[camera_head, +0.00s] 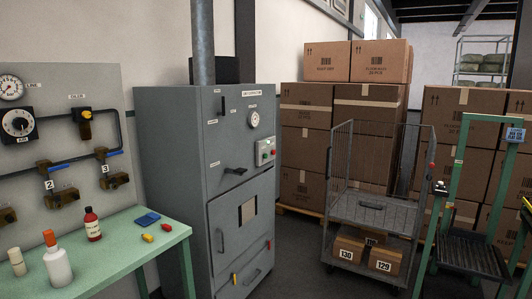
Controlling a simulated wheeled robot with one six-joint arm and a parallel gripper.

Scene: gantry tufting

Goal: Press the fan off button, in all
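A grey metal cabinet (170,150) stands left of the middle, with a round duct (203,45) rising from its top. A small pale control box (265,152) is fixed to the upper right of its front. The box carries small coloured buttons, with red and green showing; any lettering on them is too small to read. A round gauge (254,119) sits above the box and a dark handle (236,171) to its lower left. My gripper is not in view, and nothing is seen touching the box.
A green bench (120,255) with bottles and small items stands at the left, below a pipe panel (75,100). A wire cage trolley (372,212), stacked cartons (305,110) and a green-framed platform (475,257) fill the right. Floor before the cabinet's right side looks clear.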

